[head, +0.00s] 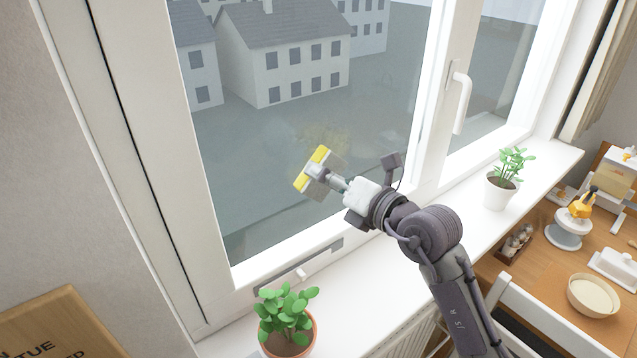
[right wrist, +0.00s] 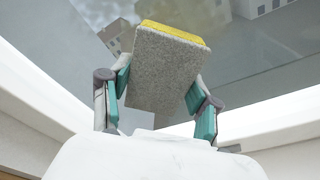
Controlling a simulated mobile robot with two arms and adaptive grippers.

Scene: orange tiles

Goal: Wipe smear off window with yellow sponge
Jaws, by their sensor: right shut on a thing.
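The yellow sponge (head: 314,168), with a grey side, is held in front of the left window pane (head: 255,190). In the right wrist view, the sponge (right wrist: 168,70) shows its grey face and a yellow edge at the top. My right gripper (head: 323,174) is shut on it, with a teal-padded finger at each side (right wrist: 158,88). A faint brownish-yellow smear (head: 326,135) shows on the glass just above and right of the sponge. I cannot tell whether the sponge touches the glass. My left gripper is not in view.
A potted plant (head: 287,318) stands on the sill at the lower left, another (head: 503,180) at the right. The white window handle (head: 461,102) juts from the frame.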

